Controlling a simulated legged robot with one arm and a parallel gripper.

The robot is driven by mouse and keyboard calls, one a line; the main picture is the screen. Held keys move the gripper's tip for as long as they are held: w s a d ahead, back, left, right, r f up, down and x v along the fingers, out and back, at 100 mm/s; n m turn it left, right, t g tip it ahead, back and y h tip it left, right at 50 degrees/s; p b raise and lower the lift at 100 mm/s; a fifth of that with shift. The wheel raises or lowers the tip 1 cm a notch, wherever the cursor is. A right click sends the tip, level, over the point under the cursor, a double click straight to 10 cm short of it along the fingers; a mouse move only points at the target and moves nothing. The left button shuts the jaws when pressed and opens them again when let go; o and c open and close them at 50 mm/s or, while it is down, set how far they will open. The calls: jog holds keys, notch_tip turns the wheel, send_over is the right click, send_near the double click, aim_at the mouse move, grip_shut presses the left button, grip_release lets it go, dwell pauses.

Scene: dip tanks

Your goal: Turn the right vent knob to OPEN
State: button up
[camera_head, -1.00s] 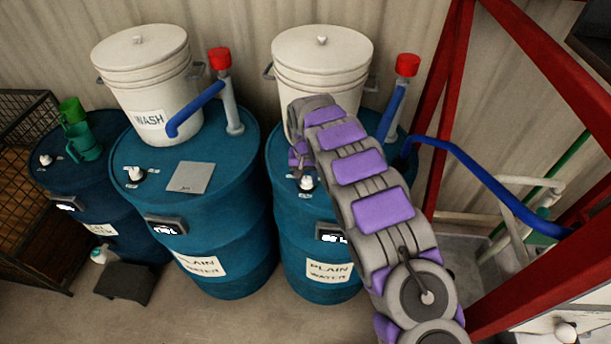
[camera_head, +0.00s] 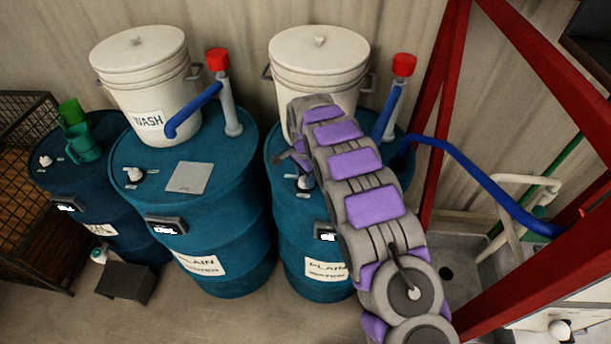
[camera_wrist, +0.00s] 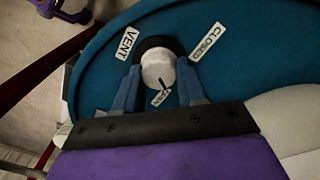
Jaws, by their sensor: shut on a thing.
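The right vent knob (camera_wrist: 157,68) is white and round, on top of the blue drum, and fills the middle of the wrist view. In the head view the knob (camera_head: 305,183) shows beside my arm. My gripper (camera_wrist: 160,84) is shut on the knob, with one blue-grey finger on each side. A dark mark on the knob points down in the wrist view toward a small, partly hidden label (camera_wrist: 160,97) that seems to read OPEN. The CLOSED label (camera_wrist: 208,42) is at the upper right and the VENT label (camera_wrist: 127,43) at the upper left.
A white lidded bucket (camera_head: 330,62) stands on the right drum (camera_head: 300,260), behind my arm. A red-capped pipe (camera_head: 403,66) and a blue hose (camera_head: 475,175) are to its right, near a red frame (camera_head: 530,285). Another drum (camera_head: 235,270) stands to the left.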

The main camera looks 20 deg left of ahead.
aim_at(302, 176)
jog(key=shift+s+a+m, duration=0.1)
jog(key=shift+a+m, duration=0.1)
jog(key=shift+m, duration=0.9)
jog(key=shift+r, duration=0.1)
jog(key=o, duration=0.9)
jog(key=shift+s+a, duration=0.1)
jog(key=shift+a, duration=0.05)
jog(key=shift+o, duration=0.8)
jog(key=shift+a, duration=0.1)
jog(key=shift+d+r, duration=0.25)
jog(key=shift+d, duration=0.05)
notch_tip(302, 176, up, 16)
jog(key=a+p, duration=0.1)
jog(key=shift+w+r, duration=0.25)
jog(key=shift+w, duration=0.2)
